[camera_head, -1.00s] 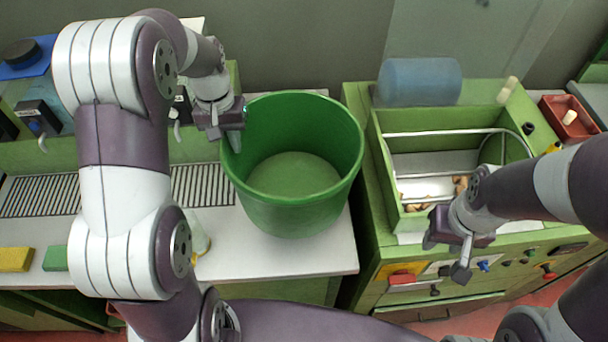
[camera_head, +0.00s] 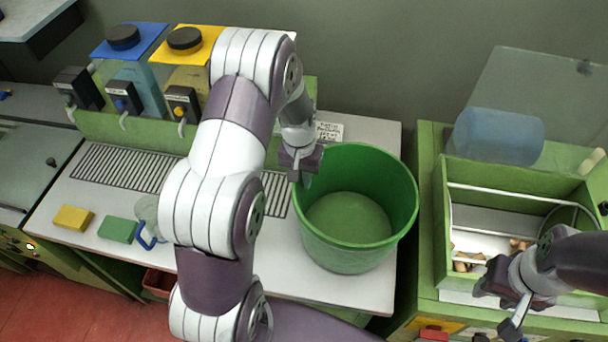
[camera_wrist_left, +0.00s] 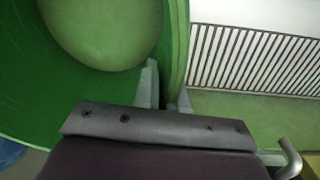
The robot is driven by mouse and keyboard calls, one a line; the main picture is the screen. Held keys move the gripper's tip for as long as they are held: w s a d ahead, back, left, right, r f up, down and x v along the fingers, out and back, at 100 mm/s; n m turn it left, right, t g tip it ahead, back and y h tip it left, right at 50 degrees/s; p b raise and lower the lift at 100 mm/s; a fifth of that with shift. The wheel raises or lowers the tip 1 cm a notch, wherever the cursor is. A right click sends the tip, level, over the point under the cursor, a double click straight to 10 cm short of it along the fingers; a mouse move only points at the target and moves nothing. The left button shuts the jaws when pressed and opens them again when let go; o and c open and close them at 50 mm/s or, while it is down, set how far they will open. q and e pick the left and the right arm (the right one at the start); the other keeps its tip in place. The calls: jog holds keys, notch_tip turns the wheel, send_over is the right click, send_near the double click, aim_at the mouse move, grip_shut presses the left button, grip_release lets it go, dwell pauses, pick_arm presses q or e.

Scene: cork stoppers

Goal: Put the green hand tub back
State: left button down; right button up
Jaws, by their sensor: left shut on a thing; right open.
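The green tub (camera_head: 347,256) is a large, round, open container, upright at the right end of the pale counter (camera_head: 330,290). It looks empty. My left gripper (camera_head: 303,178) is shut on the left side of its rim. In the left wrist view, the fingers (camera_wrist_left: 166,95) straddle the tub wall (camera_wrist_left: 178,45), one inside and one outside. I cannot tell whether the tub's base touches the counter. My right gripper (camera_head: 498,308) is open and empty, in front of the green cork machine (camera_head: 440,215) on the right.
A slotted drain (camera_head: 125,168) runs along the counter left of the tub. A yellow sponge (camera_head: 73,218), a green sponge (camera_head: 117,229) and a clear jug (camera_head: 147,212) stand at left. Dispensers with blue (camera_head: 130,38) and yellow (camera_head: 186,42) tops stand behind. A gap separates counter and machine.

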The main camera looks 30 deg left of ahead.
pick_arm(q)
jog(key=shift+s, duration=0.1)
jog(key=shift+f, duration=0.15)
jog(key=c, duration=1.2)
grip_release()
